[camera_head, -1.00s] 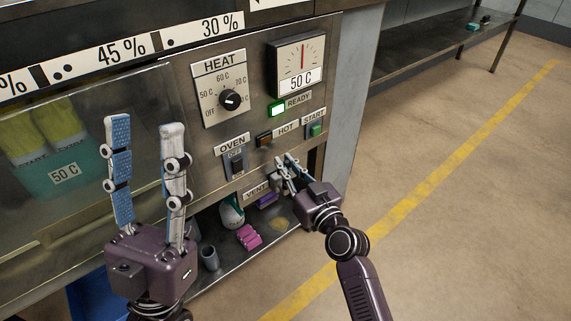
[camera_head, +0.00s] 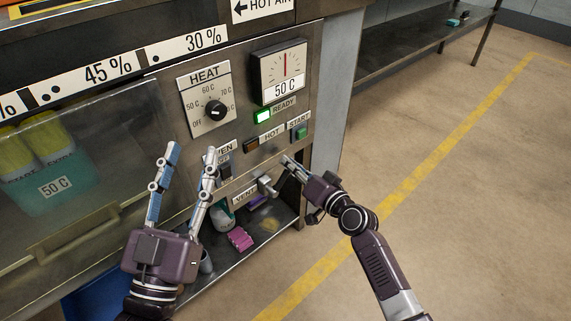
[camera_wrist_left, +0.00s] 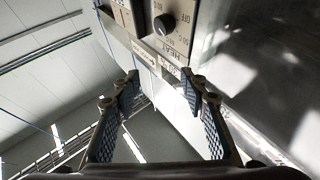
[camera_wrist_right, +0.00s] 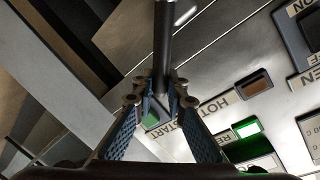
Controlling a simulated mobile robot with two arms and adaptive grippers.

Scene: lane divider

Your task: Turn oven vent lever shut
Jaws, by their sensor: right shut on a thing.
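The vent lever's metal mount (camera_head: 267,186) sits low on the oven's steel panel, right of the VENT label (camera_head: 245,196). My right gripper (camera_head: 287,161) is at the panel's lower right, by the lever. In the right wrist view a dark bar, the lever's handle (camera_wrist_right: 163,45), runs between its fingers, which are shut on it. In the head view the fingers appear edge-on and hide much of the grip. My left gripper (camera_head: 190,148) is open and empty, fingers up, in front of the oven; it also shows open in the left wrist view (camera_wrist_left: 160,82).
Above are the HEAT knob (camera_head: 215,110), a 50 C dial (camera_head: 281,72), a lit green READY lamp (camera_head: 263,117) and the START button (camera_head: 301,133). A lower shelf holds a pink item (camera_head: 240,239). The floor at right is clear.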

